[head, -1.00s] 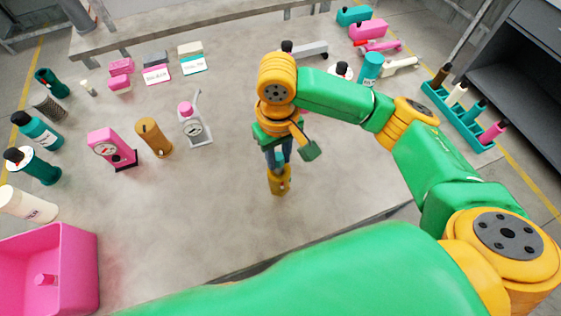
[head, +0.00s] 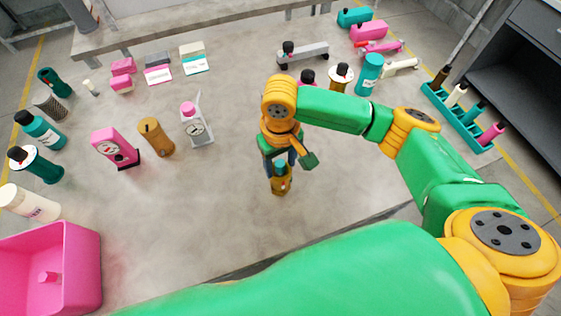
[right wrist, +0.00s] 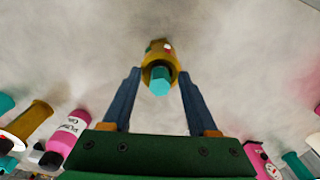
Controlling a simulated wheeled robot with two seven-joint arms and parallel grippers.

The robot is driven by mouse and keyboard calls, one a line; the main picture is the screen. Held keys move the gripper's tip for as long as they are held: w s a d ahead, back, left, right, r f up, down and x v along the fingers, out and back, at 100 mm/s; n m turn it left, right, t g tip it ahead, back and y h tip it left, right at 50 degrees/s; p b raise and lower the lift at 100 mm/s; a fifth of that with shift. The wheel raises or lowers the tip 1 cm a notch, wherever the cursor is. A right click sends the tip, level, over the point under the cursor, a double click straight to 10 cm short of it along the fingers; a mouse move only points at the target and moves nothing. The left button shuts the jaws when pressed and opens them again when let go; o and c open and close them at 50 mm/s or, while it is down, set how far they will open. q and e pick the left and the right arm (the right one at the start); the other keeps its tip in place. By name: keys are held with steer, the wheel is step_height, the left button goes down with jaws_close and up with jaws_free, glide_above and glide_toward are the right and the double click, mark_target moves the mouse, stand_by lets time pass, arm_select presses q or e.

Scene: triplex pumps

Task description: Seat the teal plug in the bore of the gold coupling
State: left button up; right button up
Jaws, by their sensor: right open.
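The gold coupling (head: 282,187) stands on the grey table in the middle of the head view. The teal plug (head: 280,169) is at its top end. In the right wrist view the teal plug (right wrist: 160,82) shows end-on, sticking out of the ring of the gold coupling (right wrist: 156,53). It looks to be in the bore; how deep, I cannot tell. My right gripper (head: 279,166) is right above the coupling. In the right wrist view my right gripper (right wrist: 160,75) is open, its fingers on either side of the plug with gaps between. My left gripper is not in view.
A gold cylinder (head: 155,138), a pink gauge block (head: 114,147) and a grey gauge stand (head: 196,127) are to the left. A pink bin (head: 75,245) is at the lower left. A teal rack (head: 462,122) is at the right. The table around the coupling is clear.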

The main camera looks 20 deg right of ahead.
mark_target(280, 164)
step_height(280, 164, up, 12)
steer(key=shift+p, duration=0.35)
